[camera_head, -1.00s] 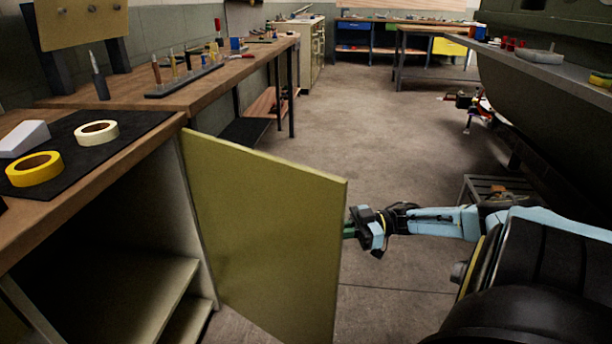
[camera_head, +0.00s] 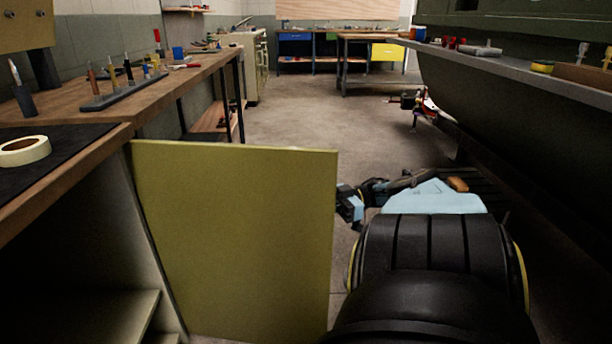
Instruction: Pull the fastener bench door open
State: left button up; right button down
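The olive-yellow fastener bench door (camera_head: 235,240) stands swung wide open from the bench at the left, showing its broad face. The cabinet interior with a shelf (camera_head: 90,318) is exposed at the lower left. My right arm comes in from the lower right. My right gripper (camera_head: 345,205) is at the door's free outer edge, its fingertips hidden behind the door, so I cannot tell whether it is open, shut or touching. My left gripper is not in view.
The wooden bench top (camera_head: 75,165) carries a black mat, a cream tape roll (camera_head: 24,151) and a tool rack (camera_head: 122,92). The dark fuselage side with a ledge (camera_head: 500,65) is at the right. The floor (camera_head: 300,120) beyond the door is clear.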

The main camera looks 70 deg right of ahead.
jog(key=shift+w+d+r, duration=0.15)
jog(key=shift+w+r, duration=0.05)
jog(key=shift+w, duration=0.1)
jog(key=c, duration=1.5)
grip_release()
jog(key=shift+w, duration=0.1)
jog(key=shift+s+f, duration=0.1)
jog(key=shift+s, duration=0.1)
